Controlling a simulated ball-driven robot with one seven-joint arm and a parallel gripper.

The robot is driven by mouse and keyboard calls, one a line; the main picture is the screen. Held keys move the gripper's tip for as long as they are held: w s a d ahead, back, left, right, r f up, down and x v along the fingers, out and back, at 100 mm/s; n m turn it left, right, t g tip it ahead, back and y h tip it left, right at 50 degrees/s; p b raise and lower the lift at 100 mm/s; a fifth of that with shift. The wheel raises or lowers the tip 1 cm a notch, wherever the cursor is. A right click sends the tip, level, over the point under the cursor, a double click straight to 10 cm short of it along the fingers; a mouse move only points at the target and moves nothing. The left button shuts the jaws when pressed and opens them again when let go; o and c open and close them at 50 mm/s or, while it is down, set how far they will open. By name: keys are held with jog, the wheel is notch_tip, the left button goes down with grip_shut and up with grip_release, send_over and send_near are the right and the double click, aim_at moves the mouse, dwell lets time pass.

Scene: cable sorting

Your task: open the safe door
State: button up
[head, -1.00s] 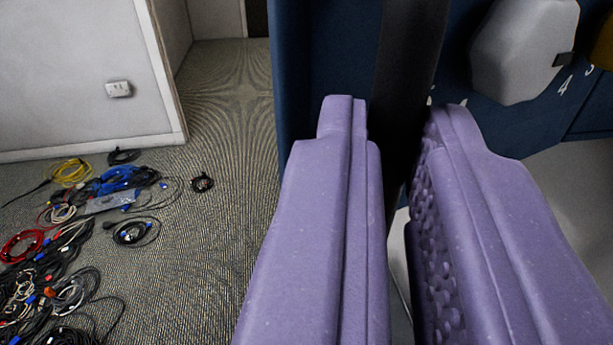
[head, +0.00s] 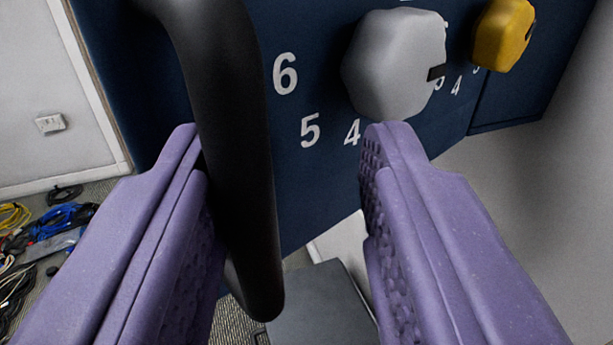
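The safe door (head: 330,190) is a dark blue panel with white numbers, and it fills the upper middle. A thick black bar handle (head: 235,140) runs down its left part. A grey faceted knob (head: 395,65) and a yellow knob (head: 502,35) sit to the right of the handle. My gripper (head: 288,130) is open, with purple fingers spread wide. The handle lies between the fingers, close along the left finger and well apart from the right one. I cannot tell whether the left finger touches it.
A dark grey flat-topped object (head: 320,305) stands low beneath the door. Several coiled cables (head: 45,235) lie on the carpet at far left, near a white wall with a socket (head: 50,123). A pale surface (head: 540,180) fills the right.

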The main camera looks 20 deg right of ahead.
jog(key=shift+a, duration=0.1)
jog(key=shift+s+a, duration=0.2)
jog(key=shift+s, duration=0.15)
jog(key=p+v, duration=0.1)
jog(key=v, duration=0.6)
jog(key=shift+d+f, duration=0.1)
